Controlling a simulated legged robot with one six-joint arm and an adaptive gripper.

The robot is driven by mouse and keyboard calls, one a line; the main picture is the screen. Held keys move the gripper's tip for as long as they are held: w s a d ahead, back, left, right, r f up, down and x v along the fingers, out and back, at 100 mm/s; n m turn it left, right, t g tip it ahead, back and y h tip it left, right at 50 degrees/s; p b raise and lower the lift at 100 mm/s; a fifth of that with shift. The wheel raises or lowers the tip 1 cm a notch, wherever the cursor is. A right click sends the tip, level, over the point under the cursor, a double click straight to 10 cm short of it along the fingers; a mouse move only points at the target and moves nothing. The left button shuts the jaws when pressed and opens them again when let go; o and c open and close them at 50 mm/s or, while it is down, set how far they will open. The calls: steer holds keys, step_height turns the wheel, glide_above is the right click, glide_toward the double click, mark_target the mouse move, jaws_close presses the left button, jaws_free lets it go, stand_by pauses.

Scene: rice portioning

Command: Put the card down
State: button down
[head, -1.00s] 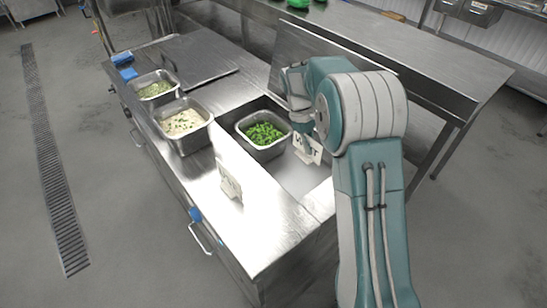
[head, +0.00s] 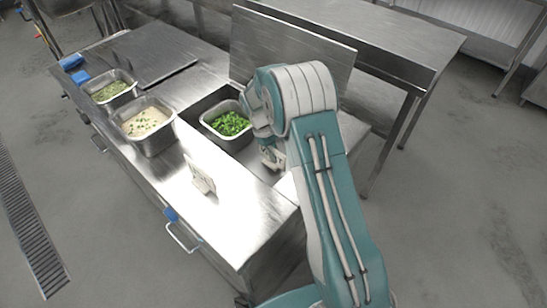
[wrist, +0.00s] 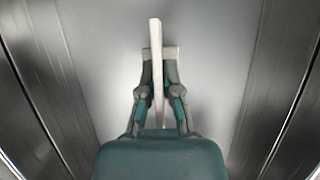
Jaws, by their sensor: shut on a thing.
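In the wrist view, a thin white card (wrist: 157,60) stands edge-on between the two fingers of my gripper (wrist: 158,85), which is shut on it. A pale grey surface lies below the card; I cannot tell whether they touch. In the head view, my gripper (head: 272,158) is low over the right end of the counter, just right of the pan of green vegetables (head: 232,144). The held card's printed face cannot be made out there. A second white card (head: 200,178) stands on the counter's near part, apart from my gripper.
A pan of white food (head: 150,141) and a pan of green herbs (head: 110,95) sit in the counter at left. A raised metal lid (head: 290,52) stands behind my gripper. Metal walls (wrist: 275,85) flank it in the wrist view. The counter front is mostly clear.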

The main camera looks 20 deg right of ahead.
steer(key=shift+f, duration=0.65)
steer(key=c, duration=0.8)
jaws_free()
